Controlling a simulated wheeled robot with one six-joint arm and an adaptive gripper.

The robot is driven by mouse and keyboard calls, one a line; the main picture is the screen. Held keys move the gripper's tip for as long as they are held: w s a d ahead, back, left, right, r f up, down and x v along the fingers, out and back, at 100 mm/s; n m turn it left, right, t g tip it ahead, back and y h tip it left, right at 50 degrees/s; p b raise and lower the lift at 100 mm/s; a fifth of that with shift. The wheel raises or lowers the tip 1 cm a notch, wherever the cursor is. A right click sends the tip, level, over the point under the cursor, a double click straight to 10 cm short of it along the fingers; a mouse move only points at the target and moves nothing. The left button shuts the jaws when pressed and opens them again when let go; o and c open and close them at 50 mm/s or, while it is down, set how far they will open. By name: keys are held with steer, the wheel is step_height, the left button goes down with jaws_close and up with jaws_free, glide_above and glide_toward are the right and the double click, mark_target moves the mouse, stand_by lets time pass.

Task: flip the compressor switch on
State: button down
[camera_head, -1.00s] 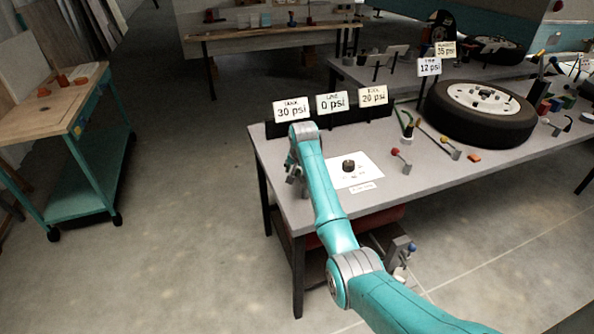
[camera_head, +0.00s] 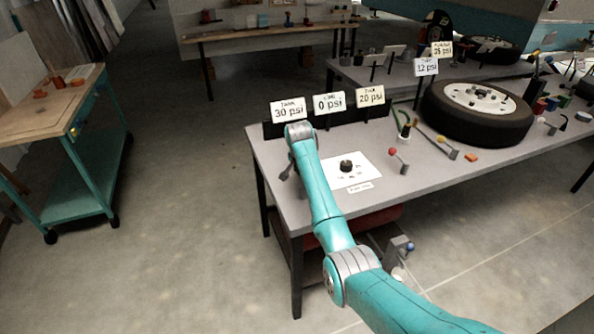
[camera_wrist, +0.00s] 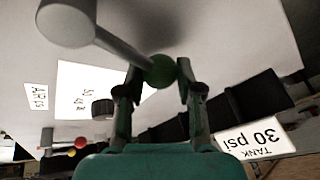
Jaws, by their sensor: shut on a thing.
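My gripper (camera_wrist: 158,82) is shut on the green ball knob (camera_wrist: 160,70) of a grey lever (camera_wrist: 108,45), with one finger on either side of it. In the head view my gripper is at the bench's left end, partly hidden by my arm. No label naming this lever as the compressor switch is readable. The tank sign (camera_head: 288,110) reads 30 psi, the sign beside it (camera_head: 329,103) reads 0 psi, and a third sign (camera_head: 370,96) reads 20 psi.
A white sheet (camera_head: 366,169) with a dark round part (camera_head: 347,165) lies right of my gripper. A red-knobbed lever (camera_head: 399,160) and a wheel (camera_head: 478,112) stand farther right. Open floor lies left.

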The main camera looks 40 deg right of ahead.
steer(key=s+d+m, duration=0.1)
steer(key=m, duration=0.1)
steer(key=s+d+m+g+h, duration=0.1)
steer(key=m, duration=0.1)
steer(key=shift+s+d+m+g, duration=0.1)
steer(key=shift+s+m+g, duration=0.05)
steer(key=shift+m+g, duration=0.15)
steer(key=shift+s+d+m+g+h, duration=0.1)
steer(key=shift+s+d+m+g, duration=0.15)
steer(key=shift+s+m, duration=0.3)
steer(key=shift+s+d+m+g+h, duration=0.1)
steer(key=shift+s+m+g, duration=0.25)
steer(key=shift+m, duration=0.45)
steer(key=shift+s+d+m+g+h, duration=0.1)
steer(key=shift+s+d+m+g, duration=0.1)
steer(key=shift+s+m, duration=0.35)
steer(key=shift+w+f, duration=0.1)
steer(key=c, duration=0.7)
jaws_free()
steer(key=shift+c, duration=0.2)
steer(key=v, duration=1.2)
